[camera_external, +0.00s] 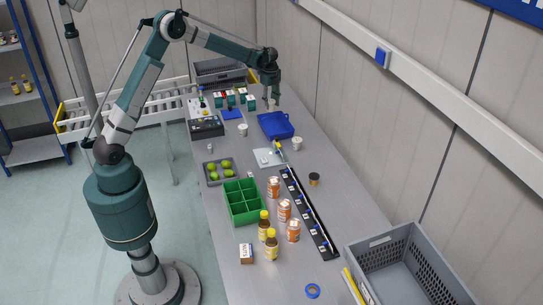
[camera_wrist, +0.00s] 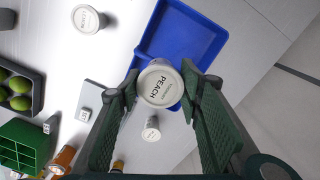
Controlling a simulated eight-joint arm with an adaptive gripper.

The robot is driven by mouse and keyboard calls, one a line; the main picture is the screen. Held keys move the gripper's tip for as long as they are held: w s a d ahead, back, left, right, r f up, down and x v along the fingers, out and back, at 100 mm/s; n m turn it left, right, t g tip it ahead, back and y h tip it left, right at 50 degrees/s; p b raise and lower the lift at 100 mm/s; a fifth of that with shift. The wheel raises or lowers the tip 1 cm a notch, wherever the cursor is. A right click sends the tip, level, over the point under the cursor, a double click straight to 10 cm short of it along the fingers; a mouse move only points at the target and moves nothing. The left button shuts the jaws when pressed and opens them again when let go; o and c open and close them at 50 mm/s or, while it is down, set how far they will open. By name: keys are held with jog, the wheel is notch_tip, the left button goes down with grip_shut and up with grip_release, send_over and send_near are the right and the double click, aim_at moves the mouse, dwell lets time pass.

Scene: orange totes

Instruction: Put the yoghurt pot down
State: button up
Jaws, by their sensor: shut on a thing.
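My gripper (camera_wrist: 160,80) is shut on a white yoghurt pot (camera_wrist: 158,90) whose lid reads PEACH, one finger on each side. In the wrist view the pot overlaps the blue tray (camera_wrist: 192,38); its height above it cannot be judged there. In the external view my gripper (camera_external: 269,103) hangs above the bench just behind the blue tray (camera_external: 275,125), and the held pot is too small to make out clearly. Two other white pots stand outside the tray, one to its left (camera_wrist: 87,18) and one close to its near edge (camera_wrist: 151,130).
A grey crate of green fruit (camera_external: 218,171), a green divided box (camera_external: 243,202), orange-and-white tubs (camera_external: 284,210) and yellow-capped bottles (camera_external: 271,245) stand nearer. A black strip (camera_external: 310,215) runs along the bench. A grey tote (camera_external: 405,265) is at the near right. The blue tray looks empty.

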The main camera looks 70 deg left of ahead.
aim_at(270, 105)
jog(key=shift+f, duration=0.1)
jog(key=shift+f, duration=1.75)
jog(key=shift+f, duration=0.15)
jog(key=o, duration=1)
jog(key=shift+c, duration=0.2)
notch_tip(270, 105, up, 12)
jog(key=shift+r, duration=0.2)
jog(key=shift+d, duration=0.1)
